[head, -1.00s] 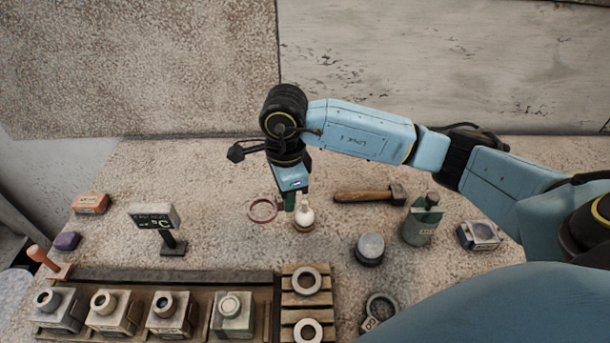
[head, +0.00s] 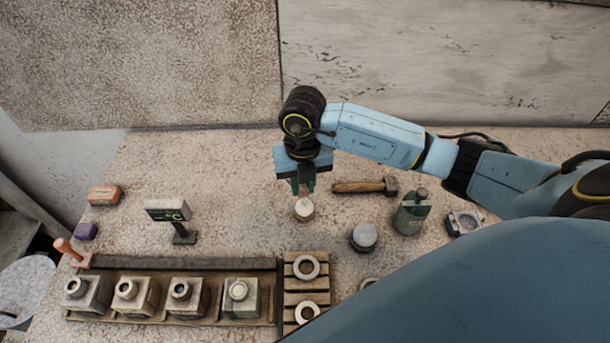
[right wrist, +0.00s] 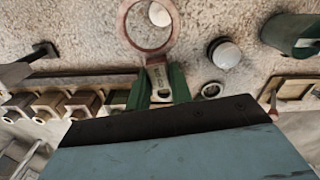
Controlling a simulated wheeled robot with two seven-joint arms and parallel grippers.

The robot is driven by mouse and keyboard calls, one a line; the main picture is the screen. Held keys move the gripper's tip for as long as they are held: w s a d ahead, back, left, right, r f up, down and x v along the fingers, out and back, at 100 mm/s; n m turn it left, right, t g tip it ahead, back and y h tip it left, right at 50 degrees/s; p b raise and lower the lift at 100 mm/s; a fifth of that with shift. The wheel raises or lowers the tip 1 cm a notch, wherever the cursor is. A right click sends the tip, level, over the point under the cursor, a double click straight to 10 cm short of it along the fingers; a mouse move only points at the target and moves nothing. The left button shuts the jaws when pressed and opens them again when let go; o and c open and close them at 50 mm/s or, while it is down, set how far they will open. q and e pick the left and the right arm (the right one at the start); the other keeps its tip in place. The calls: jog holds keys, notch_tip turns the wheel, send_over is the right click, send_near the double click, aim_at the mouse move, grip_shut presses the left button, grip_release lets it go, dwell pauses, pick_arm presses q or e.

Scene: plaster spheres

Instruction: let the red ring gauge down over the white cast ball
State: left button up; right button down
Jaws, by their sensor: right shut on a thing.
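In the right wrist view my right gripper (right wrist: 160,85) has its green fingers shut on the tab of the red ring gauge (right wrist: 174,38). The white cast ball (right wrist: 159,14) shows through the ring's opening, right of its middle. I cannot tell how high the ring is relative to the ball. In the head view the right gripper (head: 303,188) is just behind and above the white ball (head: 303,205), which sits on the bench on a small base. The ring is not clearly made out there. My left gripper is not in view.
A small display (head: 168,211) is left. In front are a rack of block moulds (head: 185,296) and a slatted pallet (head: 306,283) with pale rings.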

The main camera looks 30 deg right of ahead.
aim_at(304, 204)
jog(key=shift+s+d+r+m, duration=0.1)
jog(key=shift+d+m, duration=0.05)
jog(key=shift+m, duration=0.85)
jog(key=shift+f+b, duration=1.9)
jog(key=shift+f, duration=0.95)
jog(key=shift+f, duration=0.1)
jog(key=shift+f+b, duration=1.65)
jog(key=shift+f, duration=0.5)
jog(key=shift+f+b, duration=0.95)
jog(key=shift+f, duration=0.35)
jog(key=shift+r, duration=0.15)
